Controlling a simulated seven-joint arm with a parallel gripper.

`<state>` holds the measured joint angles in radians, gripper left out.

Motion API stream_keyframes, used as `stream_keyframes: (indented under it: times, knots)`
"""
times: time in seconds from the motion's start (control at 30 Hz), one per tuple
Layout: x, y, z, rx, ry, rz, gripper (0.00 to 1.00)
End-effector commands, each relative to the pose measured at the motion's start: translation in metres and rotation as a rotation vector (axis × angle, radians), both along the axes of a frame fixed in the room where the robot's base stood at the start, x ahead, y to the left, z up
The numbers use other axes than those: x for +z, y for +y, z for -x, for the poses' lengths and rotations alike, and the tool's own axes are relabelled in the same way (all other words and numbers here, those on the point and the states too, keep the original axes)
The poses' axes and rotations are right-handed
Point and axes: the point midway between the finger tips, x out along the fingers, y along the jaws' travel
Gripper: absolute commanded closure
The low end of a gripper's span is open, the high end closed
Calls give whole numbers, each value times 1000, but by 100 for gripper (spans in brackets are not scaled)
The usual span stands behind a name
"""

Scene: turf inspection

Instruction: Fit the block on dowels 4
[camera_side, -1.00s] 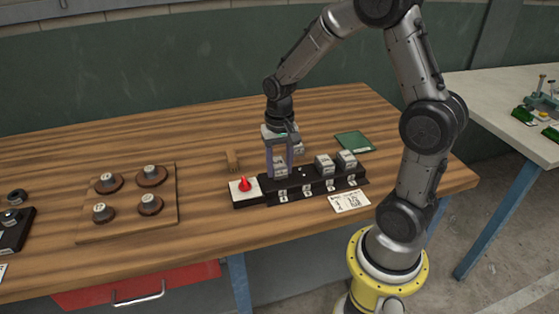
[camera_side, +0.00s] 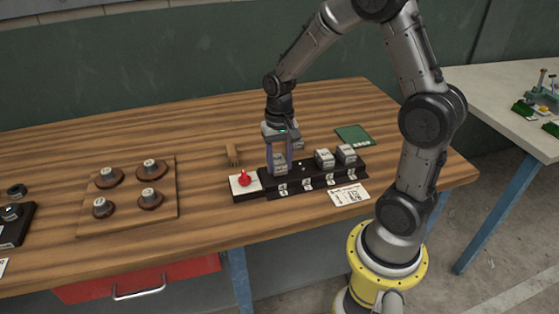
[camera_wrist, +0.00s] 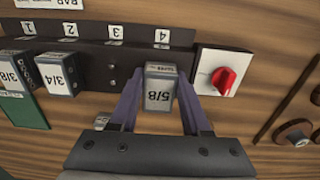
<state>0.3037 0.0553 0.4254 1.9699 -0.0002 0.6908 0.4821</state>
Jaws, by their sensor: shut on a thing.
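My gripper (camera_side: 279,168) is shut on a grey block. The block (camera_side: 280,162) is marked 5/8 in the wrist view (camera_wrist: 159,92), with a finger on each side of it. It is upright at position 4 of the black dowel rack (camera_side: 309,183), at the end beside the red knob. Its underside is hidden, so I cannot tell whether it is fully down on its dowels. Two more blocks stand on the rack: the 3/4 block (camera_side: 325,157) at position 2 and the 3/8 block (camera_side: 346,153) at position 1. Position 3 holds no block and its dowels show.
A white plate with a red knob (camera_side: 243,180) adjoins the rack. A green board (camera_side: 354,135) and a printed card (camera_side: 348,195) lie near the rack. A wooden board (camera_side: 130,209) with several round pieces is at left.

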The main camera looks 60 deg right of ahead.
Motion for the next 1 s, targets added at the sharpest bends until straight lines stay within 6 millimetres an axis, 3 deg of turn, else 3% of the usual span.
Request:
stream_keyframes:
  times: [0.73, 0.77, 0.93, 1.0]
  knots:
    - [-17, 0, 0, 0, 0, 0, 100]
    - [-16, 0, 0, 0, 0, 0, 47]
    - [-16, 0, 0, 0, 0, 0, 18]
    - [-16, 0, 0, 0, 0, 0, 18]
